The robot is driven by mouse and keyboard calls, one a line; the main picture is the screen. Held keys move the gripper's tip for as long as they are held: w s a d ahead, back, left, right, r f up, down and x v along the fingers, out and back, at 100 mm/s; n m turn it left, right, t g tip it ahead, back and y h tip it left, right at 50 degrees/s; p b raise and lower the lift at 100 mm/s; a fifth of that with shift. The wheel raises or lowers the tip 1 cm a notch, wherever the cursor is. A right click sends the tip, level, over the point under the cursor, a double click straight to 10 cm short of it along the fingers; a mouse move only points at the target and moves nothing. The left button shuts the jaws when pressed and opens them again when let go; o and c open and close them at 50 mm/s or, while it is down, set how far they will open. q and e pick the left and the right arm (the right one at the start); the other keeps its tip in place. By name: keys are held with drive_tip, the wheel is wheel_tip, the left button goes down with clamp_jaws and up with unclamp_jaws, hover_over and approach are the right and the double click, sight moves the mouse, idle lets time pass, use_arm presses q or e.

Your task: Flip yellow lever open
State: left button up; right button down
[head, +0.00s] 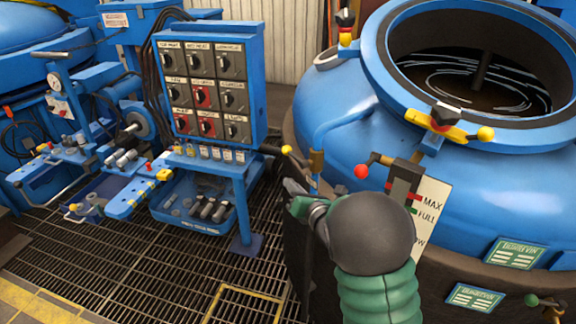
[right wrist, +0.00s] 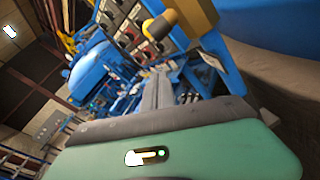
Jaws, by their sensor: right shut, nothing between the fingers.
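The lever with a yellow ball knob (head: 287,150) sticks out to the left from a brass-coloured valve (head: 316,163) beside the blue furnace vessel. In the right wrist view its yellow knob (right wrist: 160,26) shows beyond and above my fingertips, with the yellow-brown valve body (right wrist: 197,16) to its right. My right gripper (head: 290,190) is shut and empty. In the head view it appears just below the yellow knob, with a small gap between them; the depth of that gap is hard to tell. The shut fingers (right wrist: 158,90) also show in the right wrist view. My left gripper is out of view.
A red-knobbed lever (head: 361,171) and level gauge (head: 402,188) stand right of the valve. The open blue vessel (head: 340,95) fills the right, with a yellow clamp handle (head: 455,131) on its rim. A blue switch panel (head: 210,85) stands left. Grating floor (head: 140,270) lies below.

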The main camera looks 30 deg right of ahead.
sight(295, 157)
drive_tip(key=w+d+r, duration=0.2)
drive_tip(key=w+r, duration=0.1)
drive_tip(key=w, duration=0.2)
drive_tip(key=shift+w+d+p, duration=0.3)
drive_tip(key=shift+w, duration=0.05)
drive_tip(key=shift+f, duration=0.1)
